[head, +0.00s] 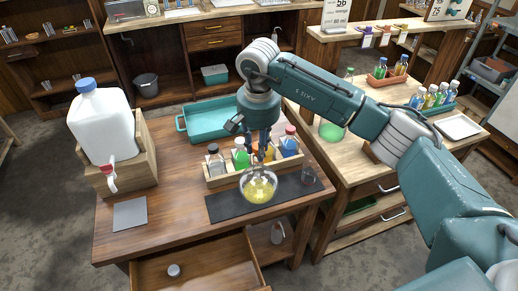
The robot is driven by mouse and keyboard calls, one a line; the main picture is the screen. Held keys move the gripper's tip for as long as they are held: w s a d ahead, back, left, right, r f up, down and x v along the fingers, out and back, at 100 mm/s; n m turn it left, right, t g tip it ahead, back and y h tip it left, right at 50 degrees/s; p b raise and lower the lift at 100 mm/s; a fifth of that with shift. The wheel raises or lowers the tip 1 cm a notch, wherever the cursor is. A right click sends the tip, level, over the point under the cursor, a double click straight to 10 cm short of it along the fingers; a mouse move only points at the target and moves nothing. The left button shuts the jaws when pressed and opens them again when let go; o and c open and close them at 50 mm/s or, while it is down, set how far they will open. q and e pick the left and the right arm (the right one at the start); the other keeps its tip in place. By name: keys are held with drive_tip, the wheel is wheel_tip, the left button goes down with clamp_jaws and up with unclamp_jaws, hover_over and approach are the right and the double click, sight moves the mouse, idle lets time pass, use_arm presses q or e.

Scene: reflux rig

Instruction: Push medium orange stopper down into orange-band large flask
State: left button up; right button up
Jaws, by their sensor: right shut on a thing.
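A round flask (258,186) with yellow liquid is at the dark mat on the wooden table. Its neck points up toward my right gripper (264,153), which comes down from above. The right gripper is shut on the medium orange stopper, of which only a small orange patch shows between the fingers at the flask's mouth. The fingers and the bottles behind hide how deep the stopper sits and the flask's band. My left gripper is not in view.
A wooden rack (219,181) of capped bottles stands right behind the flask. A small glass (308,175) is at the mat's right end. A teal tray (206,122), a large white jug (98,122) and a grey pad (130,213) are also on the table. A drawer (205,272) is open in front.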

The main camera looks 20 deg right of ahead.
drive_tip(key=shift+w+f, duration=0.1)
drive_tip(key=shift+f, duration=0.15)
idle(0.4)
drive_tip(key=shift+f+b, duration=0.2)
drive_tip(key=shift+b, duration=0.1)
drive_tip(key=shift+c, duration=0.3)
drive_tip(key=shift+f, duration=0.2)
drive_tip(key=shift+c, duration=1.3)
drive_tip(key=shift+o, duration=0.3)
drive_tip(key=shift+w+d+f+b, duration=0.1)
drive_tip(key=shift+f+b, duration=0.4)
drive_tip(key=shift+b, duration=0.1)
drive_tip(key=shift+w+r, duration=0.1)
drive_tip(key=shift+w+r+g+p, duration=0.2)
drive_tip(key=shift+r+g+p, duration=0.15)
drive_tip(key=shift+g+p, duration=0.25)
drive_tip(key=shift+w+g, duration=0.15)
drive_tip(key=shift+g, duration=0.15)
drive_tip(key=shift+y, duration=0.3)
